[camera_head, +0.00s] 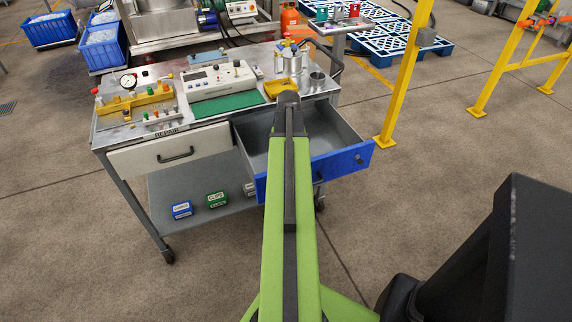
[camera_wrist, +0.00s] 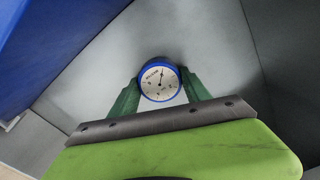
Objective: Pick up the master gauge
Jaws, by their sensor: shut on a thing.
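The gauge (camera_wrist: 160,80) is round with a blue rim, a white dial and a black needle; lettering on its dial is too small to read with certainty. It shows in the wrist view between the two green fingers of my gripper (camera_wrist: 160,88), which is shut on it. Behind it is the grey inside of the open drawer (camera_head: 254,135), which has a blue front. Whether the gauge touches the drawer floor, I cannot tell. In the head view my own arm hides the gripper and the gauge.
A shut white drawer (camera_head: 160,152) is to the left. Small boxes sit on the lower shelf (camera_head: 165,185). A yellow post (camera_head: 405,75) stands right.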

